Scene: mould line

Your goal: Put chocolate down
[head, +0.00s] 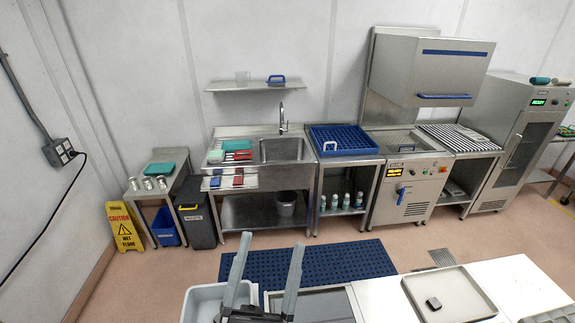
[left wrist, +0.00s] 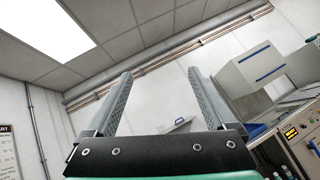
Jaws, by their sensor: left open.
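My left gripper (head: 270,242) is open at the bottom middle of the head view, its two fingers pointing up and apart. In the left wrist view, the left gripper (left wrist: 159,74) has nothing between its fingers, with only wall and ceiling beyond. A small dark piece (head: 433,303) lies on a shallow metal tray (head: 470,284) on the white counter, to the right of the gripper and apart from it. I cannot tell whether this piece is the chocolate. No other chocolate is clearly visible. My right gripper is not in view.
A pale grey bin (head: 203,302) is beside the left gripper. The white counter (head: 525,280) has bare room around the tray. A blue floor mat (head: 310,261) lies beyond. A sink (head: 287,152), a blue rack (head: 343,140) and a washer (head: 410,195) line the wall.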

